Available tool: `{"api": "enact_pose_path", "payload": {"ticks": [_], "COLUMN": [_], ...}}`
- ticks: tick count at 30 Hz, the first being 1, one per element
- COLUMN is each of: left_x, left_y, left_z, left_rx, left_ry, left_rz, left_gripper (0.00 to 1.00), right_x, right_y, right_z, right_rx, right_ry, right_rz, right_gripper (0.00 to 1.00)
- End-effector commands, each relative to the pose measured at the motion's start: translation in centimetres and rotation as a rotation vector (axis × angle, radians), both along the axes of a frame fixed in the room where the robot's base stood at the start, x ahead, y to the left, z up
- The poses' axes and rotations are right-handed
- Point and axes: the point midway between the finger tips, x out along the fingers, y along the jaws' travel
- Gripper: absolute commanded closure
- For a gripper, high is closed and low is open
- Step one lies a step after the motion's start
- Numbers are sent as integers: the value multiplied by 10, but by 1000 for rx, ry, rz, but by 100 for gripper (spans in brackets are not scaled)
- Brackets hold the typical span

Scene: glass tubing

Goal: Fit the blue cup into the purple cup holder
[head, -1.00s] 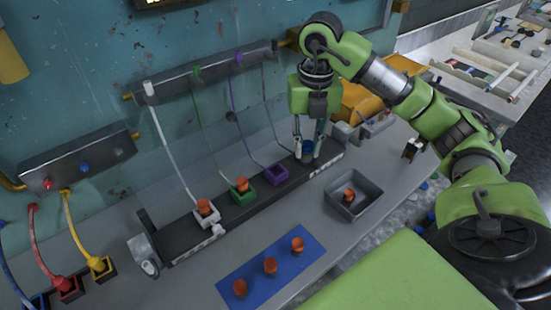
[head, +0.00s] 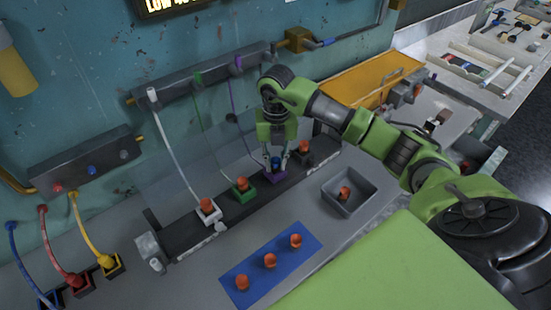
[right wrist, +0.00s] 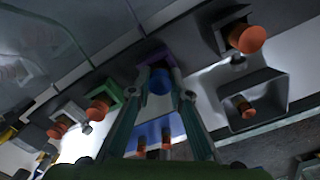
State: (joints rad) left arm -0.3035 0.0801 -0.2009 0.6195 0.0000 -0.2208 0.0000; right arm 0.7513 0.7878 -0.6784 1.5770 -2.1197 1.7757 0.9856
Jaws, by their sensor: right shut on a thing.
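My right gripper (head: 275,161) is shut on the blue cup (head: 276,163), which shows as a small blue shape between the fingers. The cup is at the purple cup holder (head: 281,178) on the dark rail. In the right wrist view the blue cup (right wrist: 159,82) sits between my fingertips (right wrist: 160,88), with the purple holder (right wrist: 152,58) around or just behind it. I cannot tell whether the cup is fully seated; the fingers hide part of it. My left gripper is not in view.
Orange cups stand in the green holder (head: 247,195) and white holder (head: 212,217) to the left, and another orange cup (head: 304,147) is close on the right. A grey tray (head: 365,200) holds one orange cup. A blue mat (head: 254,255) carries 3 more.

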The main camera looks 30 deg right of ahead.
Motion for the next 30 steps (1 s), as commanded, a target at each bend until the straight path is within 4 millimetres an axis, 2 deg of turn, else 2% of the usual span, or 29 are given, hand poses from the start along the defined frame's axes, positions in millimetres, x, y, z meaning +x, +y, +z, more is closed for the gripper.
{"api": "enact_pose_path", "payload": {"ticks": [7,8,9,10,23,26,30], "left_x": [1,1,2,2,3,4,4], "left_y": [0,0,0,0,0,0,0], "left_z": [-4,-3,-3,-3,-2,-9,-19], "left_rx": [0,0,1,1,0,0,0], "left_ry": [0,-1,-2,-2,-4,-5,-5], "left_rz": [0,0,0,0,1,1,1], "left_gripper": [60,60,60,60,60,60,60], "right_x": [0,0,0,0,0,2,2], "right_y": [0,0,0,0,0,0,-1], "right_z": [-4,-3,-3,-3,3,15,46], "right_rx": [0,0,0,0,0,0,0], "right_ry": [0,-1,-1,0,-1,-6,-9], "right_rz": [0,0,0,0,0,1,1], "right_gripper": [96,76,66,65,65,65,65]}}
